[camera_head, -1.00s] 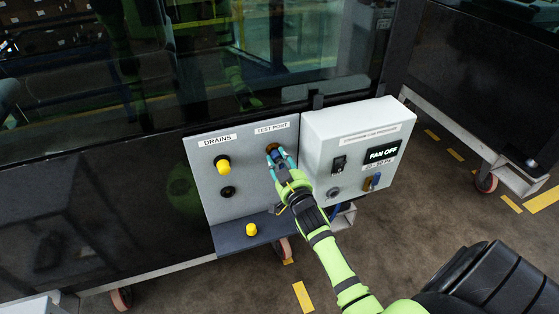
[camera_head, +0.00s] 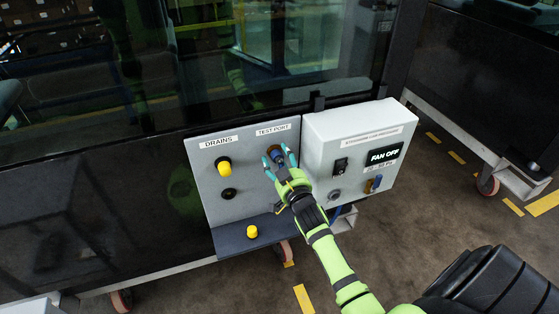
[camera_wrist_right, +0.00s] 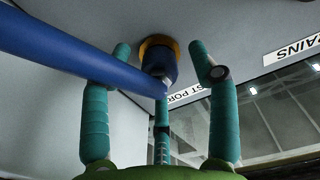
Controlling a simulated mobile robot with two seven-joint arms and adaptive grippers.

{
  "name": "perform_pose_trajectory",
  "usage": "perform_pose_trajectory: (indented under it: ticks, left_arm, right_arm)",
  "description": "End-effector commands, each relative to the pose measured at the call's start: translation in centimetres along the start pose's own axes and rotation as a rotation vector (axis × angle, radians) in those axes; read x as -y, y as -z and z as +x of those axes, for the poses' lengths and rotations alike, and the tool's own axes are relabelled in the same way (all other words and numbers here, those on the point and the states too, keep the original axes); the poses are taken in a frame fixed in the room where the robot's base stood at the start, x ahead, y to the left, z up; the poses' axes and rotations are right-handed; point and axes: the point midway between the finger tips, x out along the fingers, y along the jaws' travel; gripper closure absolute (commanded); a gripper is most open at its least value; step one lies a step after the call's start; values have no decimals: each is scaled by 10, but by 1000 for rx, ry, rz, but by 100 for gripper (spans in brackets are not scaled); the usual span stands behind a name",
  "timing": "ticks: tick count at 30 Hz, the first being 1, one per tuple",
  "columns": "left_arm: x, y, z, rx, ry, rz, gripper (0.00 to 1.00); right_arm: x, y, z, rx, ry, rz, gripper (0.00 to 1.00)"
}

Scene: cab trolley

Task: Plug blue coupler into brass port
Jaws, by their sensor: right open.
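The blue coupler (camera_head: 277,155) sits at the brass port under the TEST PORT label. In the right wrist view the coupler (camera_wrist_right: 160,62) points into the brass ring (camera_wrist_right: 150,43), its front end inside or against it; how deep I cannot tell. A thick blue hose (camera_wrist_right: 70,60) crosses from the left to the coupler's rear end. My right gripper (camera_head: 280,161) is open, its teal fingers spread around the coupler with visible gaps on both sides. My left gripper is not in view.
The grey panel (camera_head: 208,178) also has a yellow cap (camera_head: 223,168) under DRAINS and a black fitting (camera_head: 228,193). Another yellow cap (camera_head: 252,231) stands on the dark shelf (camera_head: 228,240).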

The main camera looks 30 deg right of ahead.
Motion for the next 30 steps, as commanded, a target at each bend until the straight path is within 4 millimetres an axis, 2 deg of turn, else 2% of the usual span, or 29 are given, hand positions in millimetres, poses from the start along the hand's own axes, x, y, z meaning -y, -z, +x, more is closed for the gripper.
perform_pose_trajectory:
  ticks: [4, 7, 15, 21, 25, 30]
  left_arm:
    - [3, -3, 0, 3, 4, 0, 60]
    - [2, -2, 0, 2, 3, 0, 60]
    - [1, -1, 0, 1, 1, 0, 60]
    - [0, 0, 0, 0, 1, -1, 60]
    - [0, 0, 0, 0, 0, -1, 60]
    - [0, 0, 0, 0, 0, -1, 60]
  right_arm:
    - [0, -1, -5, 2, 0, 0, 40]
    - [0, -2, -18, 3, 0, 1, 40]
    - [0, -2, -75, 4, 0, 1, 40]
    - [0, -1, -108, 1, 0, 2, 40]
    - [0, 0, -118, 0, 0, 1, 40]
    - [0, 0, -121, -1, 0, 0, 40]
